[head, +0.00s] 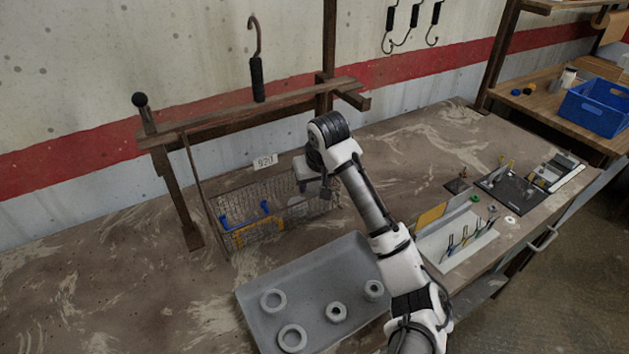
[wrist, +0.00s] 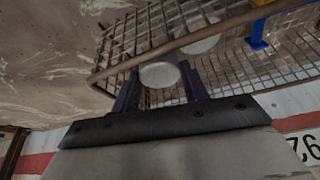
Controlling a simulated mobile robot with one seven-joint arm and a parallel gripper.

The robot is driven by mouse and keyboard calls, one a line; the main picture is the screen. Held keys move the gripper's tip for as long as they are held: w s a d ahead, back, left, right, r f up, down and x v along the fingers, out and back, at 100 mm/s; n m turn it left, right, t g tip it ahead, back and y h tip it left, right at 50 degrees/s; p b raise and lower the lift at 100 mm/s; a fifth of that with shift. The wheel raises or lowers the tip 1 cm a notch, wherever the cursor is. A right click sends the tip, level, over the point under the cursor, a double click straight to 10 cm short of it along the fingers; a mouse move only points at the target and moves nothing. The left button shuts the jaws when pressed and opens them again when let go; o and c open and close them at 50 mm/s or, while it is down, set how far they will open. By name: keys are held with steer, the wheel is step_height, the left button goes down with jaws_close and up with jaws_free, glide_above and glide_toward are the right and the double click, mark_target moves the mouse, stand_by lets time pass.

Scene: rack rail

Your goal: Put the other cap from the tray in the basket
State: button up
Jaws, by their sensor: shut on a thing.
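My gripper (wrist: 160,84) is shut on a pale round cap (wrist: 159,75), held between its two dark fingers in the wrist view. In the head view my gripper (head: 311,186) is at the right part of the wire basket (head: 240,205), and the held cap cannot be made out there. The basket's brown rim (wrist: 190,37) crosses the wrist view just beyond the cap. Another pale round thing (wrist: 200,45) shows inside the basket mesh. The grey tray (head: 257,310) lies in front of the basket, partly hidden by my arm, with several grey ring-shaped parts on it.
A blue-handled item (head: 240,222) and a yellow item lie in the basket's left part. A wooden rail frame (head: 230,112) with a hook stands behind it. The bench left of the tray is clear.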

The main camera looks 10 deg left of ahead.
steer(key=shift+s+f, duration=0.1)
steer(key=shift+f, duration=0.1)
steer(key=o, duration=1)
steer(key=shift+o, duration=0.2)
steer(key=shift+r, duration=0.15)
steer(key=shift+r, duration=0.35)
steer(key=b+v, duration=0.1)
steer(key=v, duration=1.1)
